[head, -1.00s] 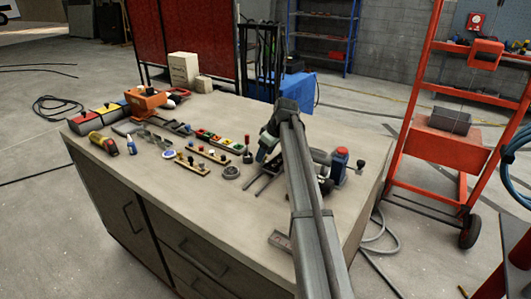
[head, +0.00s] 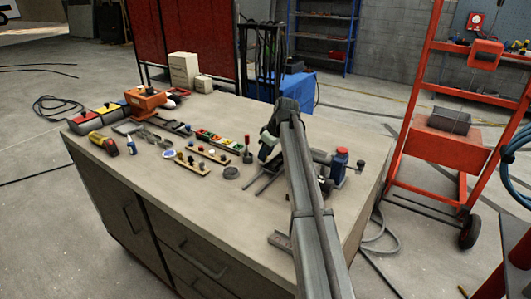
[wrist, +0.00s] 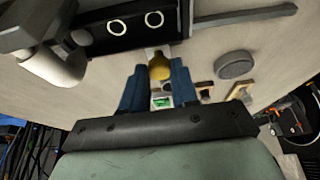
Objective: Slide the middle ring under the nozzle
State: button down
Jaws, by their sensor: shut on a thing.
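My gripper (wrist: 158,78) shows in the wrist view with two blue fingers, shut on a yellow rounded knob (wrist: 159,68). The knob is at the near edge of a dark slide block (wrist: 95,40). Two pale rings show on the block, a left one (wrist: 117,28) and a right one (wrist: 154,19); I cannot tell which is the middle ring. A grey and white cylindrical part (wrist: 55,62), possibly the nozzle, is at the left. In the head view my arm hides most of the block and the fingertips.
A grey disc (wrist: 234,65) lies right of my gripper on the bench (head: 215,235). Wooden strips with coloured knobs (head: 192,164) stand left of the arm. A blue and red device (head: 340,165) stands right of it.

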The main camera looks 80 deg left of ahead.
jog(key=shift+w+a, duration=1.2)
jog(key=shift+a, duration=0.05)
jog(key=c, duration=0.8)
grip_release()
jog(key=shift+d, duration=0.1)
jog(key=shift+c, duration=0.2)
jog(key=v, duration=1.3)
jog(key=shift+r, duration=0.4)
jog(key=shift+d, duration=0.1)
jog(key=shift+w, duration=0.1)
